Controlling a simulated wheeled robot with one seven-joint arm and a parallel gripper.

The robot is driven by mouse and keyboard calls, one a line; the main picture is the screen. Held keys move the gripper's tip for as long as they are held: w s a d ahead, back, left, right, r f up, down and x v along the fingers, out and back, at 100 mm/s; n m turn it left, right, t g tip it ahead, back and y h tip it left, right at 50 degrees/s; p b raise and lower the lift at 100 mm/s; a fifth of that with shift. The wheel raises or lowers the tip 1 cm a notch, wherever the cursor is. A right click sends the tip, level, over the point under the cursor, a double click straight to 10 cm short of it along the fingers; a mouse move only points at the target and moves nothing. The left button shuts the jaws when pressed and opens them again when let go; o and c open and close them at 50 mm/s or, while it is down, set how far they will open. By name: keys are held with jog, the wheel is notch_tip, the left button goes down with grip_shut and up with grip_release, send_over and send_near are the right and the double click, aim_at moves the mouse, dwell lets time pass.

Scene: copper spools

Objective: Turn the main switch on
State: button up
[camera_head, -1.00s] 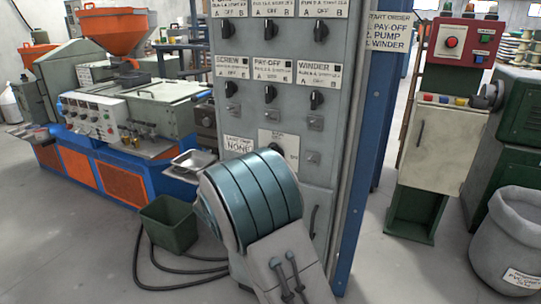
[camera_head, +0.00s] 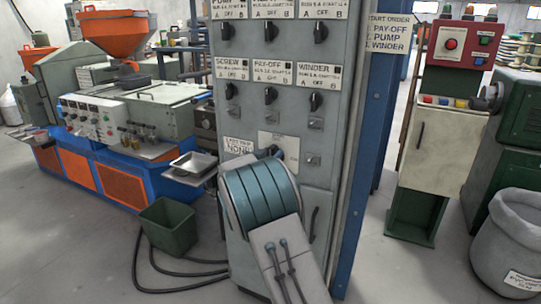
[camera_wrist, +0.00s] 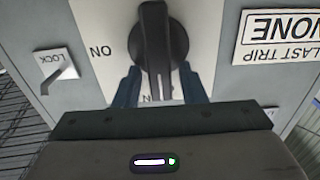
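The main switch is a black rotary knob (camera_wrist: 155,45) on a pale plate (camera_wrist: 205,30) of the grey panel. Its handle stands upright in the wrist view, with an ON label to its left. In the head view the knob (camera_head: 271,151) shows just above my arm, partly covered by it. My gripper (camera_wrist: 160,72) is at the knob, its two blue fingers apart, one on each side of the handle's lower end. Gaps show between the handle and both fingers. In the head view my arm hides the gripper.
The panel (camera_head: 235,120) carries several other black rotary knobs above the main switch. A LOCK lever (camera_wrist: 58,78) and a LAST TRIP NONE label (camera_wrist: 280,38) flank the switch. A green bin (camera_head: 168,226) and cables lie on the floor to the left.

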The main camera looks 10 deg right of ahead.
grip_shut()
jog(key=shift+f, duration=0.1)
jog(key=shift+s+d+f+m+b, duration=0.3)
jog(key=shift+f+m+b, duration=0.1)
jog(key=shift+m+b, duration=2.35)
jog(key=shift+s+d+f+m+b, duration=0.15)
jog(key=shift+d+f+m+b, duration=0.25)
jog(key=shift+m+b, duration=2.4)
jog(key=shift+s+d+f+m+b, duration=0.25)
jog(key=shift+f+m+b, duration=0.15)
jog(key=shift+m+b, duration=2.35)
jog(key=shift+m+p, duration=0.5)
jog(key=shift+m, duration=0.3)
jog(key=shift+o, duration=1.2)
grip_release()
jog(key=shift+r, duration=0.1)
jog(key=shift+a, duration=0.1)
